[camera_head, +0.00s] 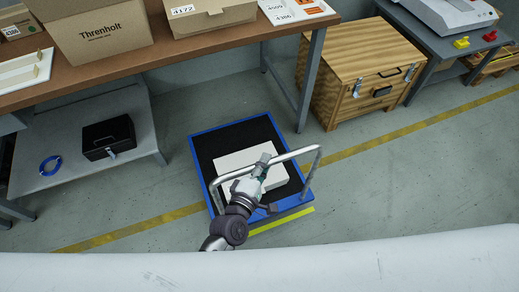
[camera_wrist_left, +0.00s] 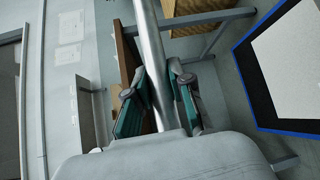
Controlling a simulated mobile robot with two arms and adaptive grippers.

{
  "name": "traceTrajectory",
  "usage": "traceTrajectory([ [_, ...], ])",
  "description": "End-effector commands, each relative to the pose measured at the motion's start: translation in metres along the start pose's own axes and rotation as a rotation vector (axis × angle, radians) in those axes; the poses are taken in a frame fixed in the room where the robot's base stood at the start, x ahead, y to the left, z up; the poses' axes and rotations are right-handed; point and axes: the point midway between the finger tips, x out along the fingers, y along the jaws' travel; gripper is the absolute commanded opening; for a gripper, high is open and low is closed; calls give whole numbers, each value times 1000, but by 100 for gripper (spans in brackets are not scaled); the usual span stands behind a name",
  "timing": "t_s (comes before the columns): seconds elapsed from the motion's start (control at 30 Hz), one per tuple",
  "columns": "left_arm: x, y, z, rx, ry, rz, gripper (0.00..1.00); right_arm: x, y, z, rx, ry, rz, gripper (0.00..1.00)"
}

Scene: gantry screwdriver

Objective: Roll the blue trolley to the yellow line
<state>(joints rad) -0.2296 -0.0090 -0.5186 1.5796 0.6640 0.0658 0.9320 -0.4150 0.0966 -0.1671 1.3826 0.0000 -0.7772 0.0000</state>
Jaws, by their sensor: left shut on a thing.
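The blue trolley (camera_head: 203,176) stands on the floor with a black deck and a white box (camera_head: 235,160) on it. In the left wrist view its blue edge (camera_wrist_left: 245,85) shows at the right. Its silver handle (camera_head: 294,154) rises at the near side. My left gripper (camera_head: 262,168) is shut on the handle bar; the bar (camera_wrist_left: 150,45) runs between its fingers (camera_wrist_left: 160,98) in the wrist view. A bright yellow line (camera_head: 282,221) lies just in front of the trolley's near edge. A duller yellow stripe (camera_head: 130,230) crosses the floor diagonally, passing under the trolley. My right gripper is not in view.
A brown-topped bench (camera_head: 240,45) with cartons stands behind the trolley, its leg (camera_head: 311,80) close by. A wooden crate (camera_head: 350,70) stands to the back right. A lower shelf (camera_head: 60,180) holds a black box (camera_head: 108,138). Floor at the right is clear.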

Motion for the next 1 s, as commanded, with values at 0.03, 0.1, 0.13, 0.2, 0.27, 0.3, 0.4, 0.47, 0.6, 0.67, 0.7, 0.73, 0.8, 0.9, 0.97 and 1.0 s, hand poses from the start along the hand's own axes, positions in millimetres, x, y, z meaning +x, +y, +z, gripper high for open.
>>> traceTrajectory([
  [0.03, -3, -1, 2, 1, -1, -3, 0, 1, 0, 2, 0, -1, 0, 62],
  [0.1, -4, -2, 4, 2, -1, -2, 0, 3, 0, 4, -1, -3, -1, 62],
  [0.13, -5, -2, 4, 2, 0, -2, 0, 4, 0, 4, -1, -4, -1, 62],
  [0.2, -5, -2, 5, 2, 0, -2, 0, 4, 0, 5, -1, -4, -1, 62],
  [0.27, -6, -3, 5, 2, 0, -2, 0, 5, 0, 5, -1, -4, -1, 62],
  [0.3, -6, -3, 5, 2, 0, -2, 0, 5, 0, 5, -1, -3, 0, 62],
  [0.4, -5, -3, 5, 2, 0, -2, 0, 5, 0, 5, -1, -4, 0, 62],
  [0.47, -5, -3, 5, 2, 0, -2, 0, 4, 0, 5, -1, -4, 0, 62],
  [0.6, -5, -3, 4, 1, 0, -2, 38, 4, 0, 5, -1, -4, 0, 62],
  [0.67, -5, -2, 4, 1, 0, -1, 48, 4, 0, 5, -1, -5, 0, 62],
  [0.7, -5, -2, 4, 1, 0, -1, 48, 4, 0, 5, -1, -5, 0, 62],
  [0.73, -5, -2, 4, 1, 0, -1, 48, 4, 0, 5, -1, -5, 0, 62],
  [0.8, -5, -2, 4, 1, 0, 0, 48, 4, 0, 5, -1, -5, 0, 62],
  [0.9, -5, -2, 4, 1, 0, 0, 48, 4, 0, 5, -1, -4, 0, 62],
  [0.97, -6, -2, 4, 1, 1, 0, 48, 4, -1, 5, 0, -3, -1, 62],
  [1.0, -7, -2, 4, 1, 1, 0, 48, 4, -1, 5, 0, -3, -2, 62],
])
